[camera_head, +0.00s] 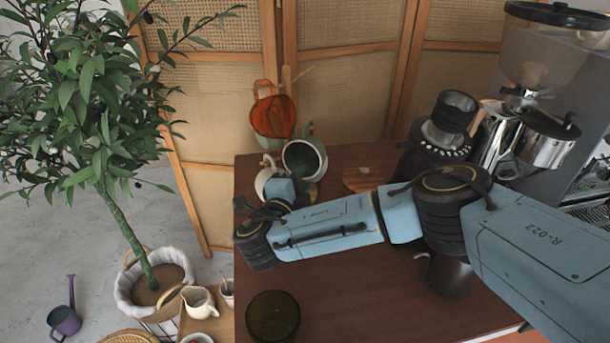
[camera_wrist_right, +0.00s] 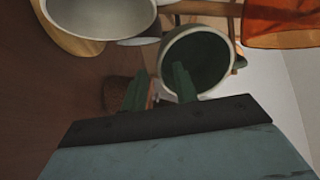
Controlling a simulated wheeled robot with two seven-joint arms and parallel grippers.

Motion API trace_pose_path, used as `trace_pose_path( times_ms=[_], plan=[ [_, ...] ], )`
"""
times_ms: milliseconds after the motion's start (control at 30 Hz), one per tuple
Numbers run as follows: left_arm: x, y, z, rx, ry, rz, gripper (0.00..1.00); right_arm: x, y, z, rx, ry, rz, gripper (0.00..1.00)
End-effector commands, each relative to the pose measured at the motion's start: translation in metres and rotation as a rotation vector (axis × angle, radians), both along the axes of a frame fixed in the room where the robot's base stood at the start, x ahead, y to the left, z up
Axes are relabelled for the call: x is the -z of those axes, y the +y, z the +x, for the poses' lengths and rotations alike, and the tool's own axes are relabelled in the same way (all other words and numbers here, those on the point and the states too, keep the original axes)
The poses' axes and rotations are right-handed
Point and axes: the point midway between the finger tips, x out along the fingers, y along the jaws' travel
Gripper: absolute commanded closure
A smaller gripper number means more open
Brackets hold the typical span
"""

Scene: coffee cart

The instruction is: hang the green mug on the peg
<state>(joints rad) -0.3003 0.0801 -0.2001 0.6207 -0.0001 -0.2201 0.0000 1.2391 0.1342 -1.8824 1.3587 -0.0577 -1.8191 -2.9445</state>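The green mug (camera_head: 307,160) has a dark green inside and a pale rim. It is tipped with its opening toward me, beside the lower part of the wooden peg stand (camera_head: 288,76). My right gripper (camera_head: 299,180) is at its lower left rim. In the right wrist view, the gripper's dark green fingers (camera_wrist_right: 160,78) straddle the wall of the mug (camera_wrist_right: 207,62), one inside the opening and one outside. I cannot see whether the mug's handle touches a peg. An orange mug (camera_head: 273,112) hangs on the stand. My left gripper is out of view.
A white jug (camera_head: 264,182) stands close left of my gripper. A wooden disc (camera_head: 362,180) lies to the right, before the grinder (camera_head: 431,146). A dark glass (camera_head: 273,317) and a dark metal jug (camera_head: 448,278) stand nearer. The front middle of the table is clear.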

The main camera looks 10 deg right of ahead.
Motion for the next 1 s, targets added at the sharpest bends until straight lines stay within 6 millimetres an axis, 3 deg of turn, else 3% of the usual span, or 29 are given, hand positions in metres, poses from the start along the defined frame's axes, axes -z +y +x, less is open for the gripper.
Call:
trace_pose_path(
  times_ms=[233, 600, 1000],
  plan=[
    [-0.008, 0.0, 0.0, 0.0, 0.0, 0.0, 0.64, -0.007, 0.033, -0.052, -0.006, 0.002, 0.002, 0.71],
    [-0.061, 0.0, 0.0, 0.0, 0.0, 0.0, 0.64, -0.013, 0.049, -0.079, 0.001, 0.001, 0.002, 0.71],
    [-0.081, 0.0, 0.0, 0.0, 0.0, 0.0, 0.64, -0.011, 0.057, -0.092, 0.0, -0.001, 0.0, 0.71]
  ],
)
